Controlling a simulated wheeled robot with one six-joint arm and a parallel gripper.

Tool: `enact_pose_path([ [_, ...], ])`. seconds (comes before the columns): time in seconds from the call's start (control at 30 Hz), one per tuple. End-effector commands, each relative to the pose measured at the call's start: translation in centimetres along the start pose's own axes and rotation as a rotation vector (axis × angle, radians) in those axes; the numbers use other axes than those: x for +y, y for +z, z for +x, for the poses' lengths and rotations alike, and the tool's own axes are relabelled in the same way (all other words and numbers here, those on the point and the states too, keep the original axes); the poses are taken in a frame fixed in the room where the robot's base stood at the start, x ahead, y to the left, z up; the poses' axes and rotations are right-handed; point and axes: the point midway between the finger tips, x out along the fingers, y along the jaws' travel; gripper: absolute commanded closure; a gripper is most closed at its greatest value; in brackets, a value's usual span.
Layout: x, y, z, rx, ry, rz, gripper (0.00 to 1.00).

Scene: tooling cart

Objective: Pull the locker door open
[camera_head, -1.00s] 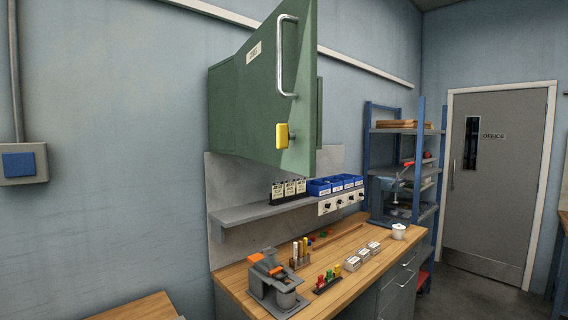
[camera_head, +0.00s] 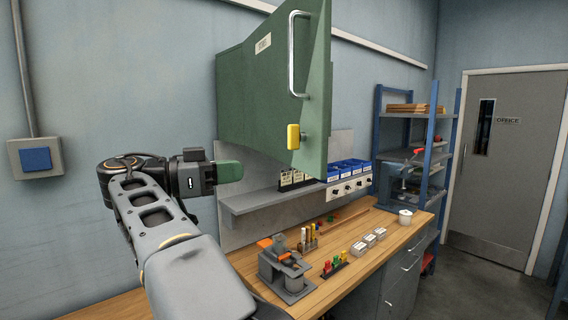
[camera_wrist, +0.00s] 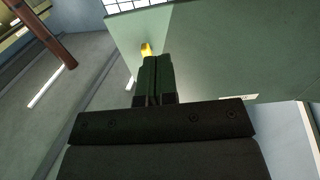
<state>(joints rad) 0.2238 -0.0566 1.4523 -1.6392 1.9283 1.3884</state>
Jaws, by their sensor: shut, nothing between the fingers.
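The green locker (camera_head: 232,105) hangs on the wall above the bench. Its door (camera_head: 312,115) carries a silver bar handle (camera_head: 294,55) and a yellow latch (camera_head: 293,137) below it. The door face is seen at a steep slant, and I cannot tell how far it stands open. My gripper (camera_head: 240,171) is shut and empty. It is left of and below the yellow latch, pointing right, apart from the handle. In the wrist view, the shut fingers (camera_wrist: 155,62) point toward the yellow latch (camera_wrist: 146,49), with a green panel (camera_wrist: 240,55) to their right.
The wooden bench (camera_head: 345,250) holds a clamp fixture (camera_head: 284,272) and small tools. A blue rack (camera_head: 380,125) and grey door (camera_head: 512,160) stand right.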

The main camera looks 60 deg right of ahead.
Motion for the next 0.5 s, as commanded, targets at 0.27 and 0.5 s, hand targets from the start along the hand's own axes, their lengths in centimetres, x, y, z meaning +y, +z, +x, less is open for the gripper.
enact_pose_path([
  [0.27, 0.1, -0.3, 5.5, -0.001, 0.002, -0.004, 1.00],
  [0.5, 0.0, -0.2, 9.1, -0.002, 0.001, -0.006, 1.00],
])
